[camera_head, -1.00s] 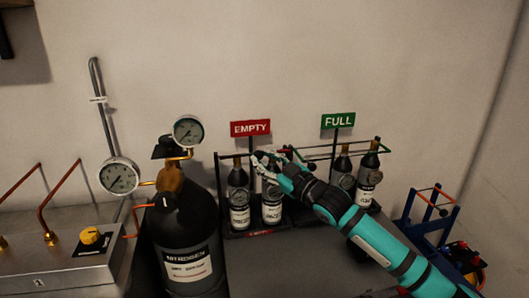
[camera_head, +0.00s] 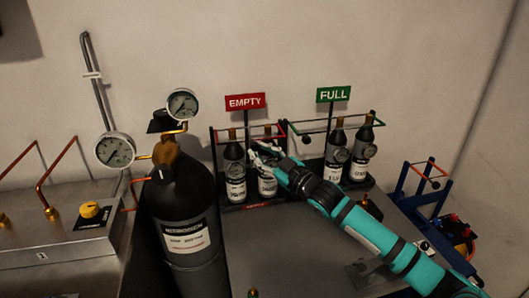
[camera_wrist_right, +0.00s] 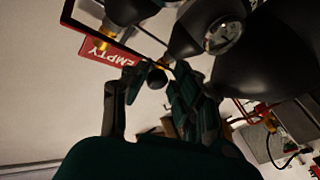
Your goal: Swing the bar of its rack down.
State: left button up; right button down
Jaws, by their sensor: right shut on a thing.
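The rack under the red EMPTY sign (camera_head: 245,101) holds dark bottles with white labels. Its thin bar (camera_head: 222,129) runs across near the bottle necks. My right gripper (camera_head: 262,150) is at this rack's front right, partly covering a bottle. In the wrist view my right gripper (camera_wrist_right: 155,80) is shut on a small dark knob (camera_wrist_right: 157,77) at the end of a thin dark rod, which appears to be this bar's. The fingers hide part of the grip. The bar's exact tilt is hard to tell. My left gripper is not in view.
A second rack with a green bar (camera_head: 335,126) and a FULL sign (camera_head: 333,94) stands to the right with more bottles. A large dark nitrogen cylinder (camera_head: 183,225) with gauges stands at left front. A blue frame (camera_head: 427,200) is at far right. The grey bench is partly clear.

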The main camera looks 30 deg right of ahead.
jog(key=shift+f, duration=0.25)
jog(key=c, duration=1.5)
grip_release()
jog(key=shift+w, duration=0.1)
jog(key=o, duration=0.4)
jog(key=shift+w+a+f, duration=0.2)
jog(key=shift+w+f, duration=0.15)
jog(key=shift+w, duration=0.4)
jog(key=r+v, duration=0.1)
jog(key=v, duration=1.1)
jog(key=shift+f, duration=0.25)
jog(key=shift+s, duration=0.1)
